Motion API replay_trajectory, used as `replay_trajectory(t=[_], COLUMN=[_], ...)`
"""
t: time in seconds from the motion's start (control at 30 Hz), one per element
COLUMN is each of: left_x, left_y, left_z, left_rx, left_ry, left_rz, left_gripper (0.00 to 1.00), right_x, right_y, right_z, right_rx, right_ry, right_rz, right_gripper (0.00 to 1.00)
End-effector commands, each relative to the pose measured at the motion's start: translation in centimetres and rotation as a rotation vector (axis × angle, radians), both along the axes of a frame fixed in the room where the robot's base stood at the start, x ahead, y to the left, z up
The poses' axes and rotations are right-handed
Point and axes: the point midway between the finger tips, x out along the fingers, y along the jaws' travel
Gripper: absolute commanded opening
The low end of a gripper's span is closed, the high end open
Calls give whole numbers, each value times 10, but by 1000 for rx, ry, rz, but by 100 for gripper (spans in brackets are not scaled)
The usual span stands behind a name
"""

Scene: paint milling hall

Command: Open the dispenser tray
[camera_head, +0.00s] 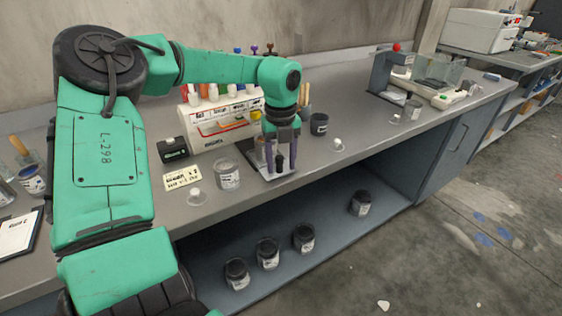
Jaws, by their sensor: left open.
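The dispenser (215,130) is a white machine on the bench with coloured bottles and knobs along its top. A grey tray-like plate (285,171) juts out at its right front, and my gripper hides part of it. I cannot tell how far the tray is open. My left gripper (281,160) points down over this plate with its jaws apart. Small dark shapes show between and behind the fingers, and I cannot tell whether the fingers touch the plate. My right gripper is not in view.
A balance (440,92) is farther right. Several dark jars sit on the lower shelf (330,256).

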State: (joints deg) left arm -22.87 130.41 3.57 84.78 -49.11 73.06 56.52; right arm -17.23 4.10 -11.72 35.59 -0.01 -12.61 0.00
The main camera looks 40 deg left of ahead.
Motion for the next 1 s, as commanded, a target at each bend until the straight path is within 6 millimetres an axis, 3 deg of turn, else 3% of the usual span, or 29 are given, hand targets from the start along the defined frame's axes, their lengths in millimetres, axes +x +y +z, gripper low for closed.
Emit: replay_trajectory(t=[0.17,0.27,0.6,0.7,0.83,1.0], left_x=[0,0,0,0,-1,-1], left_y=[0,0,-1,-1,-1,-2], left_z=[2,15,112,133,145,146], left_rx=[1,3,6,5,1,1], left_ry=[0,-1,-2,-1,0,1], left_rz=[0,0,1,2,0,-1], left_gripper=[57,57,57,57,57,57], right_x=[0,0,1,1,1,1], right_y=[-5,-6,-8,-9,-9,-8], right_z=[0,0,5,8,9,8], right_rx=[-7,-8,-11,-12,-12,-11], right_ry=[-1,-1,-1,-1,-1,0], right_rz=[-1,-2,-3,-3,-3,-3], right_gripper=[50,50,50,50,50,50])
